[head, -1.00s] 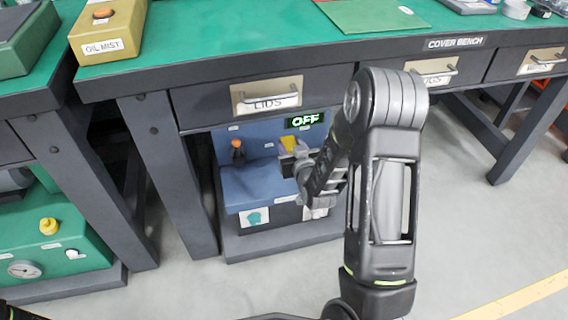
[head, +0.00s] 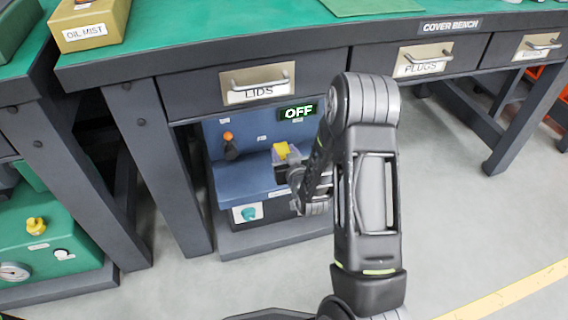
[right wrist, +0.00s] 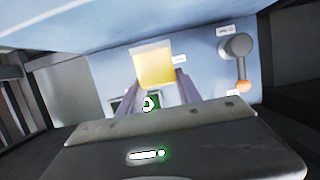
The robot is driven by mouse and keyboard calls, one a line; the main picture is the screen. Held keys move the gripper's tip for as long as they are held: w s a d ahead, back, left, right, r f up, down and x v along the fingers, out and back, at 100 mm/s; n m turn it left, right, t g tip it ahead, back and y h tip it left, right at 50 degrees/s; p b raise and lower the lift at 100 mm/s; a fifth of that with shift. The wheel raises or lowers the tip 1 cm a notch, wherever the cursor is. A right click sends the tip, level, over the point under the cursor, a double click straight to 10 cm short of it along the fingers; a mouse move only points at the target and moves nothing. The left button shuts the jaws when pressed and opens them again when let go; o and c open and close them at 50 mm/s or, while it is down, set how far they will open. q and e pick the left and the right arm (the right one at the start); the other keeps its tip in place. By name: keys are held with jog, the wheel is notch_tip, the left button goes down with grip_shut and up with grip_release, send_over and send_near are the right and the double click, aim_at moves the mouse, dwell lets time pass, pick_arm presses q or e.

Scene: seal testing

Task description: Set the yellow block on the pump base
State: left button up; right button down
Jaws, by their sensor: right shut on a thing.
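The yellow block (head: 281,150) is at my right gripper (head: 287,161), in front of the blue panel under the bench. In the right wrist view the yellow block (right wrist: 155,65) shows at the ends of the two fingers of my right gripper (right wrist: 157,88), which is shut on it. The blue pump base (head: 240,184) stands below the LIDS drawer, and its right part is hidden by my right arm. I cannot tell whether the block touches the pump base. My left gripper is not in view.
An OFF sign (head: 298,111) and a black lever with an orange knob (head: 228,138) are on the pump's back panel. The bench front with the LIDS drawer (head: 257,84) overhangs it. A bench leg (head: 165,160) stands close on the left.

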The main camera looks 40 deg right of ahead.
jog(key=shift+r, duration=0.1)
notch_tip(320, 180, down, 4)
jog(key=shift+r+b, duration=0.1)
jog(key=shift+b, duration=0.95)
jog(key=c, duration=0.8)
grip_release()
jog(key=shift+f, duration=0.2)
jog(key=shift+c, duration=0.2)
